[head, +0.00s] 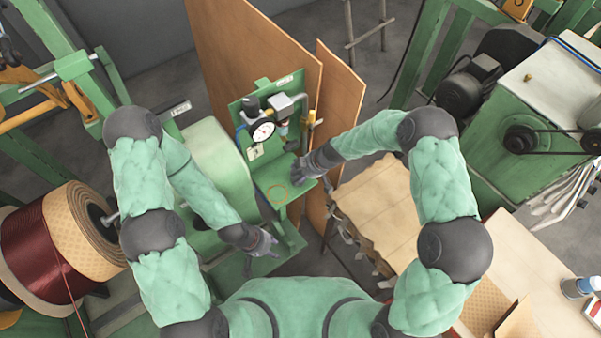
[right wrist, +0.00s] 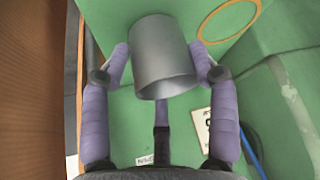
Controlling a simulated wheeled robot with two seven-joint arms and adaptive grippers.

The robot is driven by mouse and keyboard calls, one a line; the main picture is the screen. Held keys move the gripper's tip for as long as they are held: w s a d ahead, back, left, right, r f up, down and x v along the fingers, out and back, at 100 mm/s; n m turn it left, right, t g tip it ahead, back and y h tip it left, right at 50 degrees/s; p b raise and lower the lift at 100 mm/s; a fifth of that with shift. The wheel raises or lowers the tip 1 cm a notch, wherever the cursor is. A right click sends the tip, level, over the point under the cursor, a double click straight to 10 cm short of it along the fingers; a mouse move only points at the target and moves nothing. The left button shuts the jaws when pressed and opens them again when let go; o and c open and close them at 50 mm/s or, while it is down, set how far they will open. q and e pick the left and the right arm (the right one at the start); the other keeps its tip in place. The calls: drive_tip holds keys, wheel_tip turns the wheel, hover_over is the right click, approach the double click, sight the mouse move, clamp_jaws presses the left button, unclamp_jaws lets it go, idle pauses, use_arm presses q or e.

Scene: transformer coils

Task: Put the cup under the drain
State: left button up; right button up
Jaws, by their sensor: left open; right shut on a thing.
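A grey metal cup (right wrist: 162,50) sits between the purple fingers of my right gripper (right wrist: 160,76) in the right wrist view. The fingers are shut on its sides. In the head view my right gripper (head: 300,170) is over the green stand, just below the gauge unit; I cannot make out the cup there. The drain cannot be clearly told apart on the gauge unit (head: 263,132). My left gripper (head: 262,243) is open and empty, lower down.
A green upright plate carries the gauge and hoses. Tall brown boards (head: 255,60) stand behind it. A large coil (head: 60,245) is at the left, a green machine (head: 540,120) at the right, and a light wooden table (head: 540,310) at the lower right.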

drive_tip(key=o, duration=1.1)
drive_tip(key=shift+f, duration=0.1)
drive_tip(key=shift+o, duration=0.2)
drive_tip(key=shift+r, duration=0.3)
drive_tip(key=v, duration=1.1)
drive_tip(key=s+d+f+m+g, duration=0.1)
drive_tip(key=s+d+f+m, duration=0.1)
drive_tip(key=s+f+m, duration=0.6)
drive_tip(key=s+d+f+m+h, duration=0.1)
drive_tip(key=s+d+f+m, duration=0.1)
drive_tip(key=s+f+m, duration=0.6)
drive_tip(key=s, duration=0.7)
drive_tip(key=shift+d+f+g, duration=0.2)
drive_tip(key=shift+d+g, duration=0.1)
drive_tip(key=shift+g, duration=0.1)
drive_tip(key=shift+s+d, duration=0.1)
drive_tip(key=shift+s, duration=0.1)
